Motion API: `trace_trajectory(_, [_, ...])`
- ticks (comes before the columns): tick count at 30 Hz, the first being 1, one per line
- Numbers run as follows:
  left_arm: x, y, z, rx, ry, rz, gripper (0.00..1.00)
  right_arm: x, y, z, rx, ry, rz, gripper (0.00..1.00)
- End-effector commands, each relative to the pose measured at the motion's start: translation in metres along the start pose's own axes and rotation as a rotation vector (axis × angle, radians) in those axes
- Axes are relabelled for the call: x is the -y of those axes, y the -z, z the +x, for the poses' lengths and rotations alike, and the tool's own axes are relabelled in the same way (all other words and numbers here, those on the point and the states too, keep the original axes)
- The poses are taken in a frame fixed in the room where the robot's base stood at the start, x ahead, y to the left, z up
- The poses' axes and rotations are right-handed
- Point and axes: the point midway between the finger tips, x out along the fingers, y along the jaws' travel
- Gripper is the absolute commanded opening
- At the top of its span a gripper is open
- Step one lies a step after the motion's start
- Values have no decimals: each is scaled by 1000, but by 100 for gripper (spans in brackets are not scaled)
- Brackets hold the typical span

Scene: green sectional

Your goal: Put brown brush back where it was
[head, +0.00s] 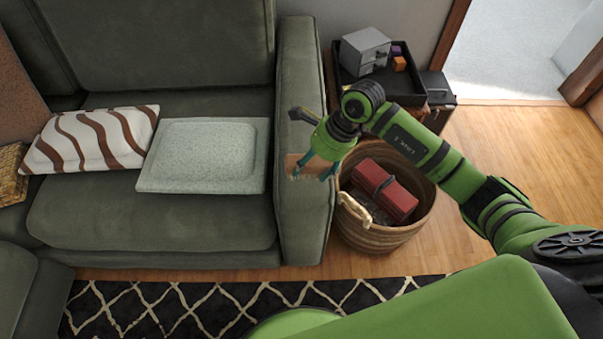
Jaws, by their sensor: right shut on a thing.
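My right gripper (316,168) is shut on the brown brush (299,163). It is over the top of the green sofa's right armrest (305,215). Part of the brush shows to the left of the fingers, with its bristles toward the lower edge; the rest is hidden by the gripper. I cannot tell whether the brush touches the armrest. My left gripper is not in view.
A woven basket (367,238) holding a red box (385,188) stands right of the armrest. Behind it, a black tray (348,82) holds a grey drawer box (364,50). Floor at right is clear.

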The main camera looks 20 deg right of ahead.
Motion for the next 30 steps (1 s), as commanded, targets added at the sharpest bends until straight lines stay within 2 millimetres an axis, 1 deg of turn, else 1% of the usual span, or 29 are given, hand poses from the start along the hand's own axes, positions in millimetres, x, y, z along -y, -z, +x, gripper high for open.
trace_trajectory(1, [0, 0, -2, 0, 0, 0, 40, 0, -8, 7, 4, -2, 0, 31])
trace_trajectory(3, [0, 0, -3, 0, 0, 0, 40, 1, -13, 16, 2, -2, 0, 31])
trace_trajectory(6, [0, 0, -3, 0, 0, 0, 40, 2, -17, 22, 0, 0, -1, 31])
trace_trajectory(8, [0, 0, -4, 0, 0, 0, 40, 2, -17, 26, -1, -1, 0, 31])
trace_trajectory(15, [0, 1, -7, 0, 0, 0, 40, 1, -5, 56, 1, -2, 1, 31])
trace_trajectory(18, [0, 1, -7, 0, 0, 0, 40, 2, -2, 61, 0, 1, -1, 31])
trace_trajectory(24, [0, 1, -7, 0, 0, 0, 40, 2, -2, 61, 0, 1, -2, 31])
trace_trajectory(28, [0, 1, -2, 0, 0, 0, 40, 2, 0, 65, -1, 1, -2, 31])
trace_trajectory(29, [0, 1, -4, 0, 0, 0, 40, 2, -1, 64, -1, 1, -2, 70])
trace_trajectory(30, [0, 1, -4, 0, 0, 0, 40, 2, -1, 63, -1, 0, -2, 85])
